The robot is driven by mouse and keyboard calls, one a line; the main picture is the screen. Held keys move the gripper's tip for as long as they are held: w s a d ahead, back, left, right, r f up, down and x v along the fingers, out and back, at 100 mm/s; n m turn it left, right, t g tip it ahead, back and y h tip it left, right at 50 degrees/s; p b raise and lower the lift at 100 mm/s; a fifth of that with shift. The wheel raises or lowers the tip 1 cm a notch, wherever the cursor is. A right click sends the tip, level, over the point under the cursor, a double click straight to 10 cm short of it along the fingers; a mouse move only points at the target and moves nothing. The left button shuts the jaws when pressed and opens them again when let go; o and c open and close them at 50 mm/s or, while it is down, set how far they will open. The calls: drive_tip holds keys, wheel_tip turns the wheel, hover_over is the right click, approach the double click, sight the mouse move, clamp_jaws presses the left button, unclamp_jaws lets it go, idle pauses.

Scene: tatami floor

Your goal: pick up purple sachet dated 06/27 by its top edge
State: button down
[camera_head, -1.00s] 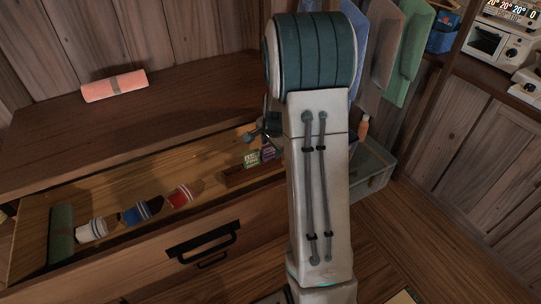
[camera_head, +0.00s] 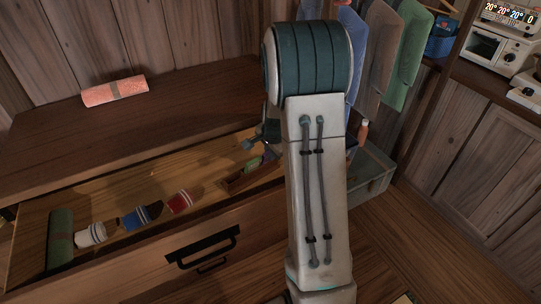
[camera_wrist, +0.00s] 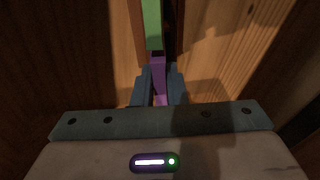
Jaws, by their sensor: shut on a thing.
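The purple sachet (camera_wrist: 158,64) stands edge-on between the two fingers of my gripper (camera_wrist: 159,86) in the wrist view. My gripper is shut on its upper part. Its date cannot be read. In the head view the purple sachet (camera_head: 268,154) is a small patch at the small wooden box, just below my gripper (camera_head: 262,141), which is partly hidden by my arm. A green sachet (camera_head: 253,165) is beside it, and it also shows beyond the purple one in the wrist view (camera_wrist: 152,25).
The small wooden box (camera_head: 236,183) sits in the open drawer (camera_head: 150,245). A pink roll (camera_head: 114,91) lies on the cabinet top. Clothes hang behind my arm.

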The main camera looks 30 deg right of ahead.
wheel_tip(320, 180, up, 18)
drive_tip(key=p, duration=1.2)
drive_tip(key=shift+p, duration=0.4)
